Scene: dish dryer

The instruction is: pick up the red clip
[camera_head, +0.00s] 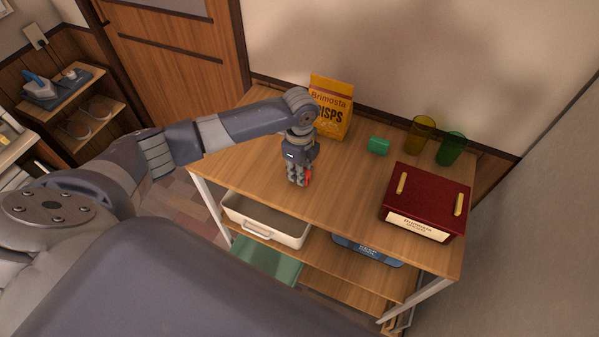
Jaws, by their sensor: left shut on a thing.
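The red clip (309,177) shows as a small red piece at the fingertips of my left gripper (298,180). My left gripper points down over the front middle of the wooden table and is shut on the red clip. The fingers hide much of the clip. I cannot tell whether the clip still touches the table top. My right gripper is not in view.
A yellow crisps bag (332,106) stands behind my left gripper. A green block (379,145), a yellow glass (419,134), a green glass (451,149) and a dark red box (428,194) stand to the right. A cream bin (268,227) sits below on the shelf.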

